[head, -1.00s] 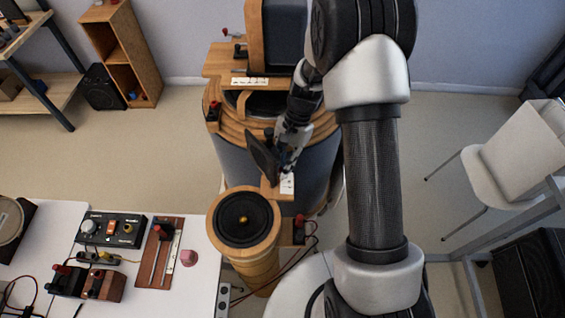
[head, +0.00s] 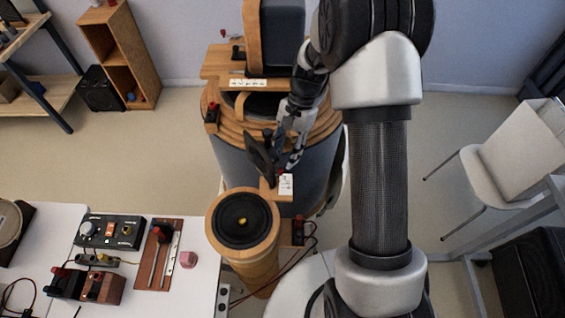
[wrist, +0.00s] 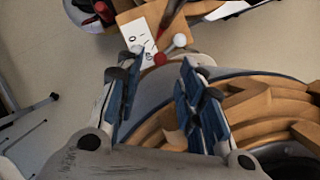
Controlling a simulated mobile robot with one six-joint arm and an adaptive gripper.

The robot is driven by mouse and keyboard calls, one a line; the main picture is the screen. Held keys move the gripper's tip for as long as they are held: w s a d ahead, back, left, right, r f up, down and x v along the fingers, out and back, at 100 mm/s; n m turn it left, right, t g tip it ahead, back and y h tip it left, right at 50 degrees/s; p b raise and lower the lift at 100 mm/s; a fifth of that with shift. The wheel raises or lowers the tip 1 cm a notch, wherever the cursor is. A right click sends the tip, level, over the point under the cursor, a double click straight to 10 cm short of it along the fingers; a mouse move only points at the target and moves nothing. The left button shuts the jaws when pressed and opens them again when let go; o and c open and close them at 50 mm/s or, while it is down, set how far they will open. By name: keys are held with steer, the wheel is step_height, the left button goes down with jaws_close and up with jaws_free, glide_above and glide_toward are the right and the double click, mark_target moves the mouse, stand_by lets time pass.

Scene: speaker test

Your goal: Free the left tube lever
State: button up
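My gripper (head: 283,167) is at the front of the large grey drum, just above a small wooden block with a white marked plate (head: 286,184). In the wrist view my gripper (wrist: 162,72) is open, with a gap between its blue-padded fingers. Nothing is clearly held. I cannot tell for sure which of these parts is the left tube lever. In the head view the gripper hides most of the knobs.
A wooden tube with a black speaker cone (head: 243,220) stands in front of the drum. A red-knobbed switch (head: 299,228) sits to its right. The white table (head: 205,245) with control boxes is at left. A white chair (head: 500,180) stands at right.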

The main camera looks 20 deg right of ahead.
steer(key=v, duration=0.7)
stand_by(0.4)
